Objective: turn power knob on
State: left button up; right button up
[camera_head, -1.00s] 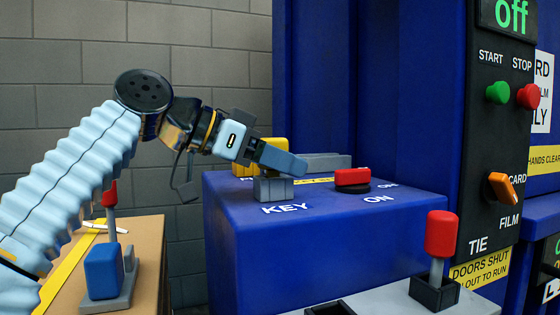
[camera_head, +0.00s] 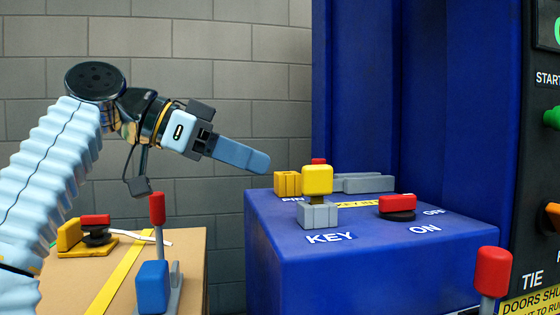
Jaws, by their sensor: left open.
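A red knob (camera_head: 397,203) on a black round base sits on top of the blue housing (camera_head: 370,265), between the white ON and OFF labels. A yellow-headed key (camera_head: 317,180) stands upright in a grey lock block (camera_head: 318,214) by the KEY label, left of the knob. My left gripper (camera_head: 262,161) is open and empty, above and left of the key and apart from it. Its near finger hides the other one. My right gripper is not in view.
A yellow block (camera_head: 287,184) and a grey bar (camera_head: 364,183) lie behind the key. A tall blue cabinet wall (camera_head: 455,110) rises behind the housing. A red-topped lever (camera_head: 494,270) stands at front right. At left, a brown box (camera_head: 188,262) carries another red knob (camera_head: 95,220) and lever (camera_head: 157,210).

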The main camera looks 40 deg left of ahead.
aim_at(400, 208)
jog(key=k, duration=1.5)
